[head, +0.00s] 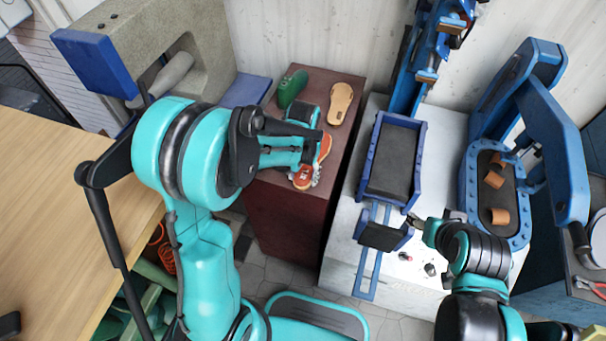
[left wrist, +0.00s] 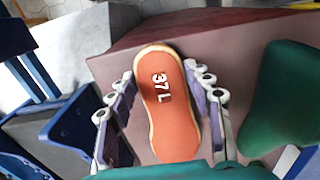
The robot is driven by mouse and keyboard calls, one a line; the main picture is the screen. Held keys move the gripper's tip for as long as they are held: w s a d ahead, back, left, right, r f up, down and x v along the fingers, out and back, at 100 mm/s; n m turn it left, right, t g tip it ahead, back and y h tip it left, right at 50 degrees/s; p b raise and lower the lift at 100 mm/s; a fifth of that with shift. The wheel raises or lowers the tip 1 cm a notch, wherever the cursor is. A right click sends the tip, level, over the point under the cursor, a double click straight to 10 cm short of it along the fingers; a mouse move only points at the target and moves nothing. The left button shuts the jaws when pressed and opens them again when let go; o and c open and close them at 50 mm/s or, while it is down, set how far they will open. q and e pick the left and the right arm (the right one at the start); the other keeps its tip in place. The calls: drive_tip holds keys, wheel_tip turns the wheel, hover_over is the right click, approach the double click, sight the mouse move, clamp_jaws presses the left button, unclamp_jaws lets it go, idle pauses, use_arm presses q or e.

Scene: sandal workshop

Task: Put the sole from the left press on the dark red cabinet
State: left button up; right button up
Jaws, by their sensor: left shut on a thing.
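An orange-red sole marked 37 L with a pale rim (left wrist: 166,108) is between the fingers of my left gripper (left wrist: 163,112), which is shut on it. In the head view the sole (head: 303,179) shows in part below my left gripper (head: 309,150), over the top of the dark red cabinet (head: 285,222). My gripper hides the sole's middle. I cannot tell whether the sole touches the top. The blue-framed press tray (head: 392,165) to the right is empty. My right gripper (head: 422,226) is beside the tray's lower end; its fingers are too small to read.
A tan sole (head: 340,103) and a green shoe last (head: 292,88) lie on the far part of the cabinet top. The last is close to my left gripper. Another blue press (head: 497,168) at right holds brown pieces. A wooden table (head: 60,190) is at left.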

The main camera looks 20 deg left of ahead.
use_arm(q)
drive_tip(key=shift+f+b, duration=0.35)
drive_tip(key=shift+f, duration=0.05)
drive_tip(key=o, duration=1.2)
drive_tip(key=shift+c, duration=0.2)
drive_tip(key=shift+r, duration=0.1)
wheel_tip(320, 180, up, 12)
